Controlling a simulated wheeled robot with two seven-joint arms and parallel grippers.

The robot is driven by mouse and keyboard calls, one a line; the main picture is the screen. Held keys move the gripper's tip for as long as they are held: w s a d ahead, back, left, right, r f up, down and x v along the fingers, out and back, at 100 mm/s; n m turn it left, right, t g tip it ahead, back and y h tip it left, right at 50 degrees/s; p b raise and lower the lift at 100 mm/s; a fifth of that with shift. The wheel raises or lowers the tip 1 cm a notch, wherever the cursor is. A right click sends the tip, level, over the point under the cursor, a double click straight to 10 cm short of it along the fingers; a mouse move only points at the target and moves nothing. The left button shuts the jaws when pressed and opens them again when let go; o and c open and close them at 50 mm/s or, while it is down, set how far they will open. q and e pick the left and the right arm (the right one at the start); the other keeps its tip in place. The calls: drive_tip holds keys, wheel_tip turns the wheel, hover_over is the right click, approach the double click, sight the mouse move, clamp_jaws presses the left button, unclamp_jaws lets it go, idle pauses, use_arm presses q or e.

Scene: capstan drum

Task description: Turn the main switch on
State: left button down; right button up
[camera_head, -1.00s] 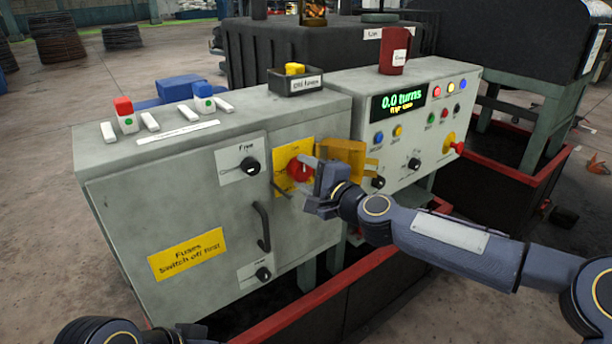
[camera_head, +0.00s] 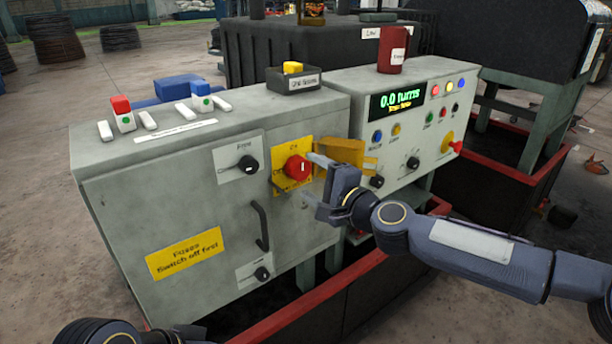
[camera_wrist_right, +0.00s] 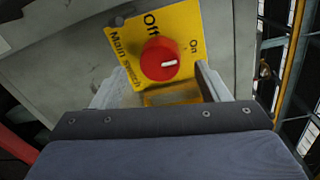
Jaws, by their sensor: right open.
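The main switch is a red round knob (camera_head: 297,168) on a yellow plate (camera_head: 280,186) on the grey cabinet's front. In the right wrist view the knob (camera_wrist_right: 160,60) carries a white mark pointing right, roughly towards the word On; Off is at the plate's upper part. In the head view the mark looks about upright, with On above the knob. My right gripper (camera_head: 311,177) is open and empty, just right of the knob and apart from it. In the wrist view its fingers stand to either side of the knob. My left gripper is out of view.
A yellow bracket (camera_head: 342,153) juts out right behind my right gripper. The grey cabinet (camera_head: 125,200) has a door handle (camera_head: 261,226) and smaller black knobs. A control panel (camera_head: 350,95) reading 0.0 turns stands to the right. Red-rimmed bins (camera_head: 300,306) lie below.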

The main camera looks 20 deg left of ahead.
drive_tip(key=v, duration=0.4)
drive_tip(key=shift+s+d, duration=0.1)
drive_tip(key=shift+d, duration=0.15)
drive_tip(key=s+d+f+n+g+h, duration=0.25)
drive_tip(key=s+d+f, duration=0.25)
drive_tip(key=s+d, duration=0.5)
drive_tip(key=s+d+f+n+g+h, duration=0.1)
drive_tip(key=s+d+f+n+h, duration=0.3)
drive_tip(key=s+d, duration=0.7)
drive_tip(key=s+d+f+n+g+h, duration=0.25)
drive_tip(key=s+d+f, duration=0.35)
drive_tip(key=s+d, duration=0.4)
wheel_tip(320, 180, up, 19)
drive_tip(key=t+p, duration=0.1)
drive_tip(key=p, duration=1.7)
drive_tip(key=shift+w+f+m+h, duration=0.2)
drive_tip(key=shift+w+m+h, duration=0.1)
drive_tip(key=shift+w+h, duration=0.1)
drive_tip(key=shift+d, duration=0.15)
